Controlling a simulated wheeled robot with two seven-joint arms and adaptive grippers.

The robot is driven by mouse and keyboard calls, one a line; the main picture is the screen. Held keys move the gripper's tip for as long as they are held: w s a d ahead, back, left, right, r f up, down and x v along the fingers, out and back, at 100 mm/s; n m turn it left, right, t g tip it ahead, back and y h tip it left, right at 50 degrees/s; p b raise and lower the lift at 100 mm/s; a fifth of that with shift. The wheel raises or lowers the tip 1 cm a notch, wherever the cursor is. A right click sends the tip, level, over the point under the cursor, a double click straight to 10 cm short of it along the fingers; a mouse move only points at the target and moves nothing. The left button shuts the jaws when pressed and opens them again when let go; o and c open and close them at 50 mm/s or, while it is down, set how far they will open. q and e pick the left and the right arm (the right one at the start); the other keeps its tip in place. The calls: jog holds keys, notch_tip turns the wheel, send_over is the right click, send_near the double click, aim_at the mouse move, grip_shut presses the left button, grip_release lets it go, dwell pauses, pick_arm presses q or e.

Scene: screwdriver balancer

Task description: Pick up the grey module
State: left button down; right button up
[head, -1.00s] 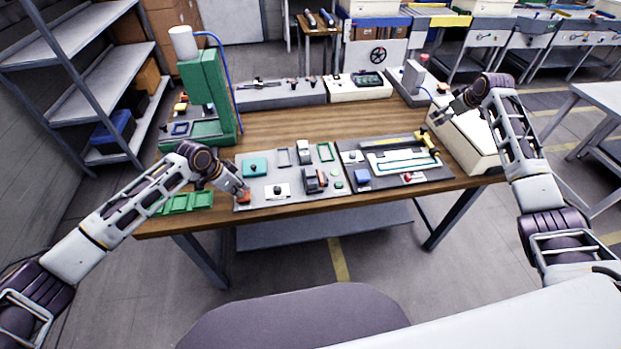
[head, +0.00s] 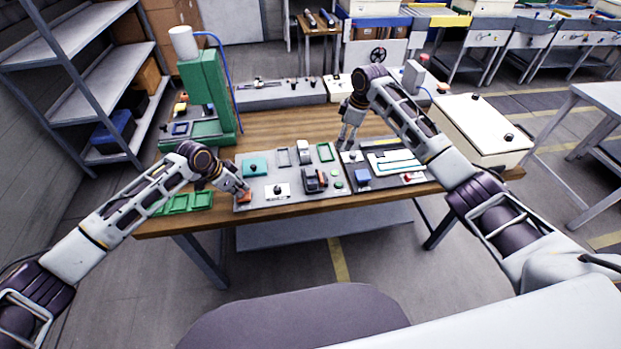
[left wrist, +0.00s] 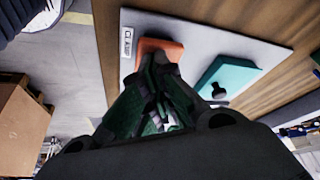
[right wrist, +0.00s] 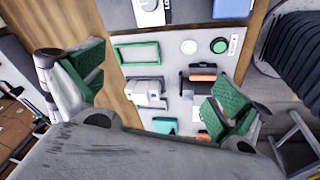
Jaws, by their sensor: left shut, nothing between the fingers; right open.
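The grey module (head: 304,151) stands on the light grey panel (head: 262,203) on the wooden bench, beside a green frame (head: 326,152). In the right wrist view the module (right wrist: 143,92) lies between my spread fingers, below the green frame (right wrist: 120,58). My right gripper (head: 347,143) is open and empty, held above the panels, to the right of the module. It also shows in the right wrist view (right wrist: 157,85). My left gripper (head: 243,191) is shut and empty at the panel's left front corner, at an orange block (left wrist: 155,46). Whether it touches the block is unclear.
A dark module with orange parts (head: 315,181) sits close in front of the grey module. A teal block (head: 255,167) is to the left. A dark panel (head: 400,182) adjoins on the right. A green press (head: 203,90) stands back left, a white box (head: 480,130) right.

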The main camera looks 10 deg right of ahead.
jog(key=s+a+n+g, duration=0.1)
jog(key=s+a+n, duration=0.1)
jog(key=a, duration=0.4)
jog(key=s+a+r+n+g+h, duration=0.1)
jog(key=s+a+n, duration=0.1)
jog(key=a, duration=0.5)
jog(key=shift+s+r+n, duration=0.2)
jog(key=shift+s+n, duration=0.2)
jog(key=shift+s, duration=0.35)
send_over(310, 172)
jog(key=shift+w+d+f, duration=0.1)
jog(key=shift+f, duration=1.6)
jog(key=shift+w+f, duration=0.1)
jog(key=shift+f, duration=1.6)
jog(key=shift+s+f, duration=0.15)
jog(key=shift+f, duration=2.45)
